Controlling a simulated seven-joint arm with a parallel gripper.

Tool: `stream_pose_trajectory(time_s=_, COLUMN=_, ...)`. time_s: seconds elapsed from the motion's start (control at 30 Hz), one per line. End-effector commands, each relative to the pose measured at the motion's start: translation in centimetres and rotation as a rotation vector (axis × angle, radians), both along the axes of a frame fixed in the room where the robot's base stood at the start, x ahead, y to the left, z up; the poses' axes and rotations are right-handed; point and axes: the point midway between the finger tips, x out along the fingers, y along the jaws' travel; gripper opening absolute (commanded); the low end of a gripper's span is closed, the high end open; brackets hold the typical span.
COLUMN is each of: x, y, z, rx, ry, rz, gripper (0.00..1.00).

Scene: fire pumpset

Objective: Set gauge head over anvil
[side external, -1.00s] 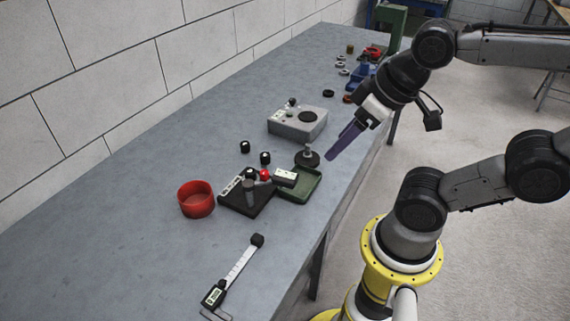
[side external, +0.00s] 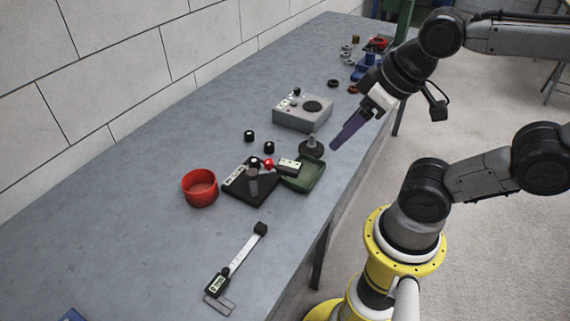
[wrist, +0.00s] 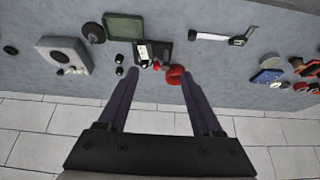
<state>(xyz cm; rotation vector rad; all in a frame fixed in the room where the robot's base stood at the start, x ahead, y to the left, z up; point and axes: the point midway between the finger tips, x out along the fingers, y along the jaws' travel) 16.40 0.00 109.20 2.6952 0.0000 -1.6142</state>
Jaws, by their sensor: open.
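The gauge stand has a black base (side external: 240,190) carrying a grey upright, the likely anvil (side external: 253,182). A small boxy head with a pale face (side external: 289,166), likely the gauge head, sits to the right of the upright, over the edge of a green tray (side external: 308,178). A red ball knob (side external: 268,164) is between them. In the wrist view the black base (wrist: 166,57) and pale head (wrist: 143,51) show beyond the fingertips. My gripper (side external: 333,147) is open and empty, above the bench's right edge, apart from the stand. The wrist view shows its spread fingers (wrist: 158,74).
A red cup (side external: 200,188) stands left of the base. Two small black knobs (side external: 269,147), a round-based post (side external: 311,147) and a grey box (side external: 302,112) are behind it. A caliper (side external: 237,262) lies in front.

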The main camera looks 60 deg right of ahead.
Motion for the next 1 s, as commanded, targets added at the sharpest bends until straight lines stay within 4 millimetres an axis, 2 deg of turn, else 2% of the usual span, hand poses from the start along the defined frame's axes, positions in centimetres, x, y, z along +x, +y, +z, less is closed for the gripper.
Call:
stream_pose_trajectory(time_s=0.07, x=0.0, y=0.0, z=0.0, rx=0.0, ry=0.0, rz=0.0, gripper=0.67)
stream_pose_trajectory(time_s=0.17, x=0.0, y=0.0, z=0.0, rx=0.002, ry=0.0, rz=-0.004, gripper=0.56)
stream_pose_trajectory(time_s=0.23, x=-0.2, y=0.0, z=0.1, rx=0.011, ry=0.013, rz=-0.021, gripper=0.56)
stream_pose_trajectory(time_s=0.37, x=1.0, y=0.0, z=2.2, rx=0.033, ry=0.028, rz=-0.063, gripper=0.56)
stream_pose_trajectory(time_s=0.5, x=3.6, y=0.0, z=3.8, rx=0.05, ry=0.1, rz=-0.107, gripper=0.56)
stream_pose_trajectory(time_s=0.67, x=7.8, y=-0.1, z=4.7, rx=0.063, ry=0.203, rz=-0.156, gripper=0.56)
stream_pose_trajectory(time_s=0.83, x=12.6, y=-0.2, z=3.8, rx=0.066, ry=0.322, rz=-0.196, gripper=0.56)
stream_pose_trajectory(time_s=1.0, x=16.3, y=-0.2, z=1.6, rx=0.06, ry=0.416, rz=-0.21, gripper=0.56)
